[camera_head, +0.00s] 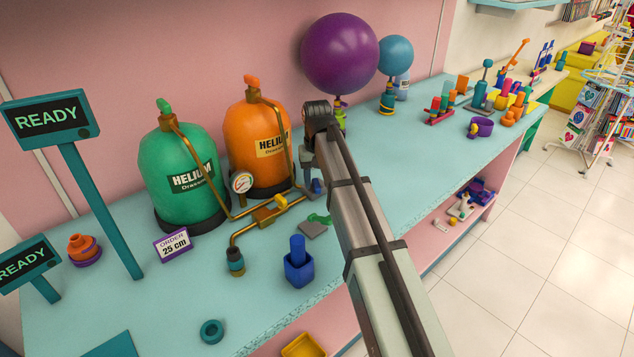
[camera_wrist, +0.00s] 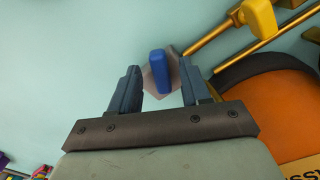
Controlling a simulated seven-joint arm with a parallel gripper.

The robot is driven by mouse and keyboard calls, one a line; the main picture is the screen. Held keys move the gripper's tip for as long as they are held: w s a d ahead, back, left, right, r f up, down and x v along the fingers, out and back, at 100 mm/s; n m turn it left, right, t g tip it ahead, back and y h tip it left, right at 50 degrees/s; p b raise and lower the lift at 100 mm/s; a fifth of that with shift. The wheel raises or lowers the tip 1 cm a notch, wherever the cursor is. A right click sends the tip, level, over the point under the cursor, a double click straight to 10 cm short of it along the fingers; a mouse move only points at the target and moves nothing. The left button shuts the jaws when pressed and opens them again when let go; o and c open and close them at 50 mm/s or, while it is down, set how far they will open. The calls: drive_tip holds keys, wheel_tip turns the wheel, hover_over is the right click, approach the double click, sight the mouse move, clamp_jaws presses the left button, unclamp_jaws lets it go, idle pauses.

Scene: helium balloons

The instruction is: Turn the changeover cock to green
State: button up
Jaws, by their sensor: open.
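The brass pipework joins the green cylinder (camera_head: 178,180) and the orange cylinder (camera_head: 262,150), with a yellow block (camera_head: 265,213) at the joint, which looks like the changeover cock. The yellow piece also shows at the top of the wrist view (camera_wrist: 260,20). Which cylinder it points to I cannot tell. My gripper (camera_head: 313,184) is in front of the orange cylinder, right of the yellow block. In the wrist view my gripper (camera_wrist: 158,82) is open, a blue upright piece (camera_wrist: 160,70) on a pale square base showing between its fingers. Contact with it is unclear.
A gauge (camera_head: 241,182) stands between the cylinders. A blue pot (camera_head: 299,266), a grey plate (camera_head: 313,230) with a green piece, and an order card (camera_head: 173,244) are nearby.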

sight(317, 185)
wheel_tip(317, 185, up, 13)
drive_tip(key=shift+f, duration=0.2)
idle(0.5)
